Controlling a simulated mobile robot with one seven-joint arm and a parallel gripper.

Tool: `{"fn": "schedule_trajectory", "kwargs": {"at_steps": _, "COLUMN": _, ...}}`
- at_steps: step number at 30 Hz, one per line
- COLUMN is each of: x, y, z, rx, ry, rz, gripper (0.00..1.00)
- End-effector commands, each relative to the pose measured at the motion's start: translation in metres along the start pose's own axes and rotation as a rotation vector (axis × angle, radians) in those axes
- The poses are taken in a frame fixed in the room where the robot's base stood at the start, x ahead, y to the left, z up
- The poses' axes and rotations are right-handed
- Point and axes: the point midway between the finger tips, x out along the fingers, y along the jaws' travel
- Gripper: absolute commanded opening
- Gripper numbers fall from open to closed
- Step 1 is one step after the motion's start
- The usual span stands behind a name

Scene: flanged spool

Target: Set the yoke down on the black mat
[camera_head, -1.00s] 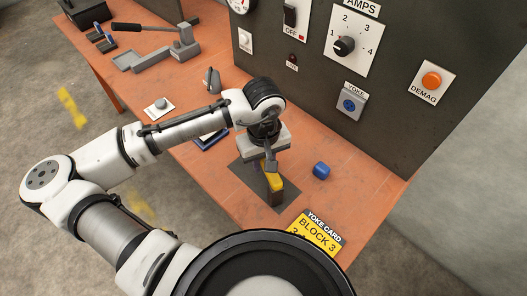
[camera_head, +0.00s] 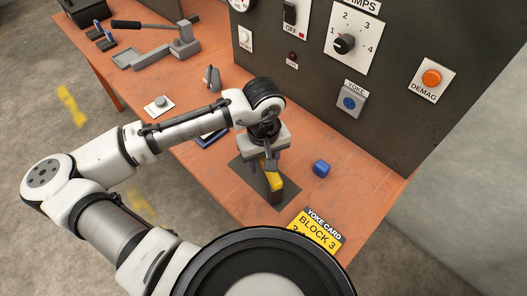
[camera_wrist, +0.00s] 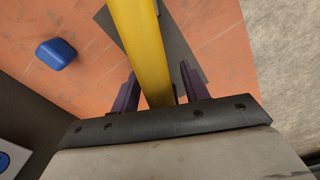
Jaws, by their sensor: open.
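The yoke, with a yellow top (camera_head: 274,182) and a dark lower part, stands on the black mat (camera_head: 252,174) on the orange bench. In the wrist view its yellow bar (camera_wrist: 142,45) runs up from between my fingers, with the mat (camera_wrist: 183,48) beneath it. My gripper (camera_head: 271,163) is open and directly above the yoke. In the wrist view my gripper's (camera_wrist: 160,85) two dark fingers stand on either side of the yellow bar, with a gap showing beside the right finger. The yoke's underside is hidden.
A blue block (camera_head: 321,169) lies right of the mat. A yellow yoke card (camera_head: 316,233) lies at the bench's front edge. The dark panel (camera_head: 395,110) with a yoke socket (camera_head: 349,103) rises behind. Bare bench (camera_head: 350,190) shows on the right.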

Motion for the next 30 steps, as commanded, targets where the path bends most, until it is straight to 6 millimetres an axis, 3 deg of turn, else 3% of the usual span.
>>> {"fn": "schedule_trajectory", "kwargs": {"at_steps": 18, "x": -0.109, "y": 0.001, "z": -0.001, "rx": 0.000, "ry": 0.002, "rz": 0.000, "gripper": 0.45}}
{"fn": "schedule_trajectory", "kwargs": {"at_steps": 30, "x": -0.121, "y": 0.001, "z": 0.000, "rx": 0.002, "ry": 0.002, "rz": 0.003, "gripper": 0.45}}
